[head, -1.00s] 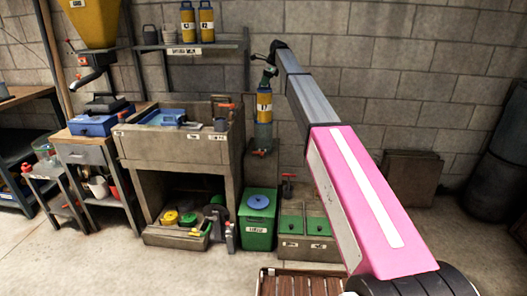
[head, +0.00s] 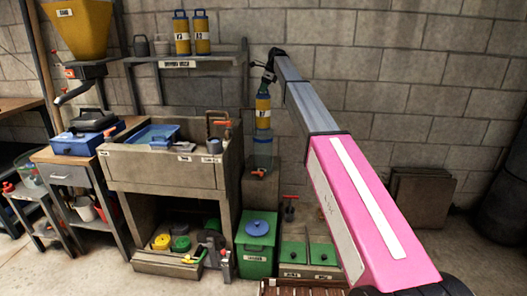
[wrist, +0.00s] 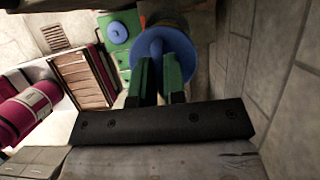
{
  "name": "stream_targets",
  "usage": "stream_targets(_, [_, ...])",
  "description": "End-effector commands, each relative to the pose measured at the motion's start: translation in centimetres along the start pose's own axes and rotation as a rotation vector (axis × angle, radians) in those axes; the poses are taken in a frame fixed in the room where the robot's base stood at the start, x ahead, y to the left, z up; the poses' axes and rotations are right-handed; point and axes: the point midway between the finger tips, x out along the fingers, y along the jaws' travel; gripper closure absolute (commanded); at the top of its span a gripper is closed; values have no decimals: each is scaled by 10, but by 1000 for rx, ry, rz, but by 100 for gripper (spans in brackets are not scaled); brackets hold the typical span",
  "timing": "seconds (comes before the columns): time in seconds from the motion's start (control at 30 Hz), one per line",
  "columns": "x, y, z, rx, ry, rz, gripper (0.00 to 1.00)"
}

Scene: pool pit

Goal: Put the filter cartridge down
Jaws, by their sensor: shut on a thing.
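The filter cartridge is a yellow cylinder (head: 263,113) with a pale label, upright in the head view. My gripper (head: 268,75) is directly above it. In the wrist view, the green fingers of my gripper (wrist: 158,68) are shut on the blue handle of the cartridge's round blue top (wrist: 139,62). The cartridge's lower end is at the top of a clear bluish housing (head: 262,152), which stands on a grey pedestal (head: 260,188). I cannot tell whether the cartridge's end is inside the housing or just above it.
Two more yellow cartridges (head: 191,34) stand on the wall shelf (head: 177,64). A sink bench (head: 160,165) is left of the pedestal. A green bin (head: 256,246) with a blue lid and a box with green lids (head: 307,252) stand on the floor in front. A block wall is behind.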

Motion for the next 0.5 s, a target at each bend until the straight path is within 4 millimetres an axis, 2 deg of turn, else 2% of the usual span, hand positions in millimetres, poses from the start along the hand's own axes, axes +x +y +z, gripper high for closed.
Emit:
stream_targets(0.1, [27,2,-12,1,1,3,100])
stream_targets(0.5, [112,1,-47,1,1,2,100])
